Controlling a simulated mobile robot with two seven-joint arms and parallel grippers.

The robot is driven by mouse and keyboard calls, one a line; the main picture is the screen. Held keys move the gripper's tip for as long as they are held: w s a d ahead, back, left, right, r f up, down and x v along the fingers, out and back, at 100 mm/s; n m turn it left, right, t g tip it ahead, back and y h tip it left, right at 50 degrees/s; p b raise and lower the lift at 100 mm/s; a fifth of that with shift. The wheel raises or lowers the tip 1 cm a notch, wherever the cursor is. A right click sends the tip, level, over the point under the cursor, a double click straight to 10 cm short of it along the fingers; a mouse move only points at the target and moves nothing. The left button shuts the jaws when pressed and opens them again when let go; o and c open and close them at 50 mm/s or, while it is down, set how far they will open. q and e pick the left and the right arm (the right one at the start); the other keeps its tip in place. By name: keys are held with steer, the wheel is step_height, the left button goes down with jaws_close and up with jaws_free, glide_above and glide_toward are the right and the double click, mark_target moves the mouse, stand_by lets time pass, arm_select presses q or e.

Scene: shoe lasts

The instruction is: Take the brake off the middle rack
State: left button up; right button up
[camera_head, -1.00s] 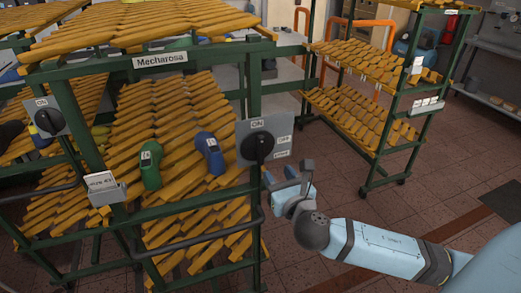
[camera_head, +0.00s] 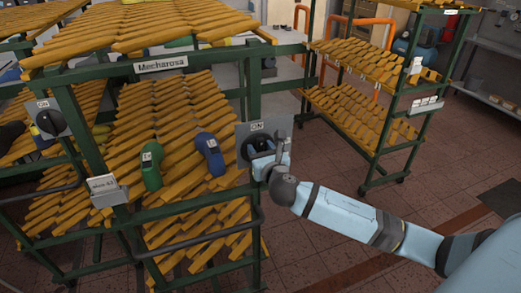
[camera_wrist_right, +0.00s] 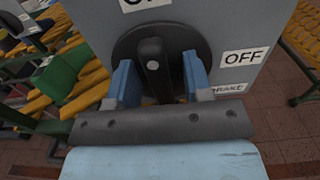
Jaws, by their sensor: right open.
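The middle rack (camera_head: 160,64) has a green frame, slanted orange slats and a Mecharosa sign. Its grey brake plate (camera_head: 282,130) is on the right post, with ON at the top; the right wrist view shows OFF at the right side of the plate (camera_wrist_right: 262,35). The black knob (camera_wrist_right: 153,68) has its handle pointing up toward ON. My right gripper (camera_wrist_right: 160,80) is open, its two blue fingers on either side of the handle, with small gaps visible. In the head view the gripper (camera_head: 266,161) partly covers the knob. My left gripper is not in view.
A green last (camera_head: 151,166) and a blue last (camera_head: 210,153) sit on the rack's slats. Another knob plate (camera_head: 47,119) is on the rack to the left. A second rack (camera_head: 365,100) stands behind right. Tiled floor to the right is clear.

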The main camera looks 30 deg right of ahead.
jaws_close()
steer(key=shift+m, duration=0.4)
steer(key=m, duration=0.3)
steer(key=shift+s+d, duration=0.1)
steer(key=shift+d, duration=0.05)
steer(key=m, duration=0.5)
steer(key=shift+d+f, duration=0.2)
steer(key=m, duration=0.4)
steer(key=shift+d+f+m, duration=0.1)
steer(key=shift+f+m, duration=0.05)
steer(key=shift+m, duration=0.25)
steer(key=m, duration=0.4)
steer(key=shift+f, duration=0.15)
steer(key=shift+m, duration=0.4)
